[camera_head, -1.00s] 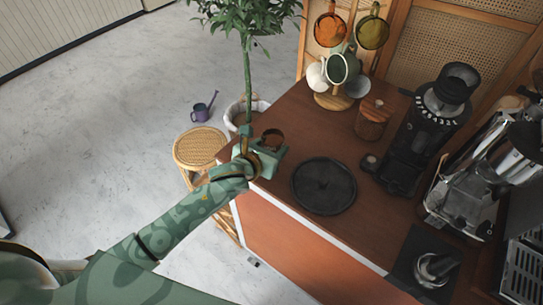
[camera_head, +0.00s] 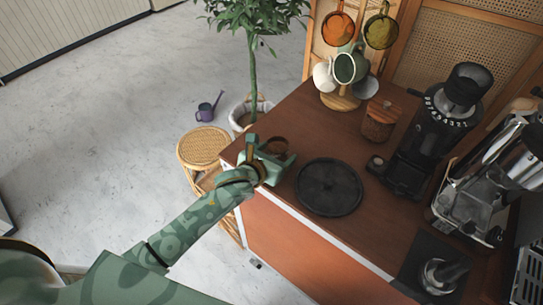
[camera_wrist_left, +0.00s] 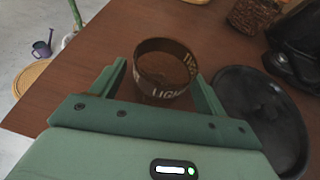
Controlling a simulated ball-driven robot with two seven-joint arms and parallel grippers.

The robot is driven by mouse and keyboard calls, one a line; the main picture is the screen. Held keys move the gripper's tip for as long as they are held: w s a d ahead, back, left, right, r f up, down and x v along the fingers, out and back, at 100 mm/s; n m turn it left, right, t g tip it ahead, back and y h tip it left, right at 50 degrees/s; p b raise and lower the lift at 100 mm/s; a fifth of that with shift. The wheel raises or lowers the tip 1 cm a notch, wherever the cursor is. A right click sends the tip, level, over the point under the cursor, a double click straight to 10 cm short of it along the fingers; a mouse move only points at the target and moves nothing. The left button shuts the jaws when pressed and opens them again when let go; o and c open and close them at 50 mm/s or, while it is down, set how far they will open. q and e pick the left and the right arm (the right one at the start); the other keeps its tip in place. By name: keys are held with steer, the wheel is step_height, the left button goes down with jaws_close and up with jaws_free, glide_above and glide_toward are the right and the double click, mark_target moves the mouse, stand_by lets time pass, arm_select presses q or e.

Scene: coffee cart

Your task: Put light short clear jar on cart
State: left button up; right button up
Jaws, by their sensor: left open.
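The short clear jar with "LIGHT" lettering (camera_wrist_left: 163,72) stands upright on the brown top of the cart (camera_head: 300,120). It looks brown where the wood shows through. It also shows near the cart's left corner in the head view (camera_head: 276,146). My left gripper (camera_head: 272,151) is open at the jar. In the left wrist view its two fingers (camera_wrist_left: 160,78) stand one on each side of the jar's near part. I cannot tell whether either finger touches the glass. My right gripper is not in view.
A round black tray (camera_head: 329,187) lies close to the right of the jar. Behind are a wood-lidded jar (camera_head: 379,121) and a mug stand (camera_head: 340,101). A black grinder (camera_head: 425,145) stands farther right. A woven stool (camera_head: 203,146) is beside the cart.

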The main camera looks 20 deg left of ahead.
arm_select(q)
steer(key=p+v, duration=0.2)
steer(key=v, duration=1)
steer(key=shift+p, duration=0.4)
